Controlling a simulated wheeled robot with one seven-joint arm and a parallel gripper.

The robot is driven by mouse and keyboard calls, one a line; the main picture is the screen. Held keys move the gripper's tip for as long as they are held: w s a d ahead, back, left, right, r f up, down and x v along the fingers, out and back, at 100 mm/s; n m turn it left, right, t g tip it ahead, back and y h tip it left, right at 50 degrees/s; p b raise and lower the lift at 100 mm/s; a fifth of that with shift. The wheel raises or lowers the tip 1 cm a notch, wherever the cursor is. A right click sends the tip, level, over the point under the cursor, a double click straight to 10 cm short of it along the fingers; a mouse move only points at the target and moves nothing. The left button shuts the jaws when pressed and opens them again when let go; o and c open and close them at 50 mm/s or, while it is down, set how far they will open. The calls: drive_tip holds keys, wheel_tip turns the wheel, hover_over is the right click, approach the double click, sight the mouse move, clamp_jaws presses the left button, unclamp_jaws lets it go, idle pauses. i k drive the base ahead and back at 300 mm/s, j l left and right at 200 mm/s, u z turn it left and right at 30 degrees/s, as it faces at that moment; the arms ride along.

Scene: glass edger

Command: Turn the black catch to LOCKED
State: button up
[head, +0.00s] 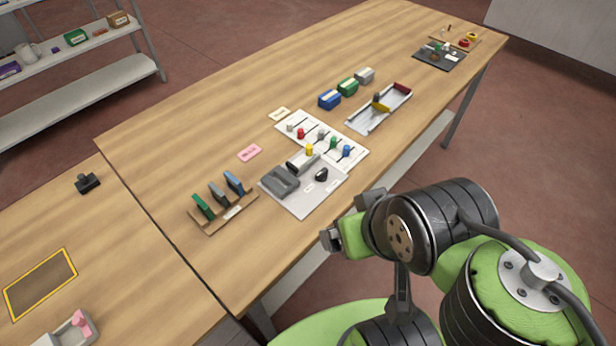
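The black catch (321,174) is a small dark rounded piece on a light grey plate (306,205) near the front edge of the long wooden table. Its setting and any LOCKED marking are too small to read. A grey block-shaped fixture (279,182) sits beside it at the left of the plate. My gripper (345,219) is to the right of and nearer than the plate in the picture, apart from the catch. Its two dark fingers are spread and nothing shows between them.
A white board with coloured knobs (349,157) adjoins the plate behind. A rack with coloured upright pieces (229,213) stands left; a metal tray (362,123) lies behind right. A pink card (249,153) lies flat. Bare wood surrounds the table's left part.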

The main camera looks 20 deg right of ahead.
sight(321, 176)
drive_tip(key=i+l+u, duration=0.1)
drive_tip(key=u, duration=0.3)
drive_tip(key=i+l+u, duration=0.1)
drive_tip(key=l+u, duration=0.4)
drive_tip(key=u, duration=0.25)
drive_tip(key=l+u, duration=0.25)
drive_tip(key=u, duration=0.15)
drive_tip(key=i, duration=0.05)
